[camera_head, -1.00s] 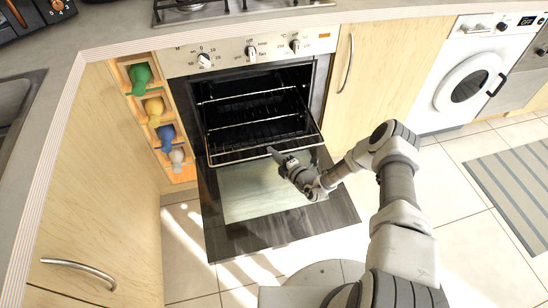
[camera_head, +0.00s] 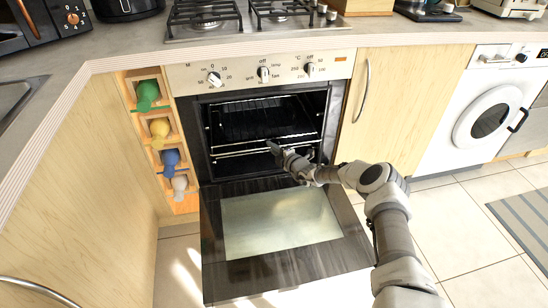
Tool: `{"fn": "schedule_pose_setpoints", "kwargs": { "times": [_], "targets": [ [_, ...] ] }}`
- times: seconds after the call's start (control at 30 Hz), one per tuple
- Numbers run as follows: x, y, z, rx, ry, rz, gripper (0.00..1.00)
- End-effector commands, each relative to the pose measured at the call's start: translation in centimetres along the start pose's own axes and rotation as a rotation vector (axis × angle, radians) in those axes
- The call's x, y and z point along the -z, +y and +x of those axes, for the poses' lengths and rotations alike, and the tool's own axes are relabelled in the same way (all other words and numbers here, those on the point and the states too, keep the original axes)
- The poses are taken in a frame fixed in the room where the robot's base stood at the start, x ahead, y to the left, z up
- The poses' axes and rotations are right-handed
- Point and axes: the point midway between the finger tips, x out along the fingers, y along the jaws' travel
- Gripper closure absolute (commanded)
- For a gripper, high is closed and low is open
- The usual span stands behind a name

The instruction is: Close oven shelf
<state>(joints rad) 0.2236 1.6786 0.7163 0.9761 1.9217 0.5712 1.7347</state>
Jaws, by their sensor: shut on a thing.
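The oven (camera_head: 262,78) is built into the cabinets, with its door (camera_head: 280,225) folded down flat in front. My gripper (camera_head: 272,149) reaches in from the right over the door and is shut on the shelf's front bar. The fingers are small and dark here, so the exact grip is hard to see. Another rack (camera_head: 250,104) sits higher in the cavity.
A cooktop (camera_head: 240,18) is above. A cabinet door (camera_head: 410,100) and a washing machine (camera_head: 488,110) stand to the right. Tiled floor is free at the right.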

Motion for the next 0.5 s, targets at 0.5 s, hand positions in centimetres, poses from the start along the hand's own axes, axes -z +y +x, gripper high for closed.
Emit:
{"fn": "schedule_pose_setpoints", "kwargs": {
  "times": [0.5],
  "targets": [
    [-1.0, 0.5, 2.1, -0.001, -0.002, 0.000, 1.00]
  ]
}}
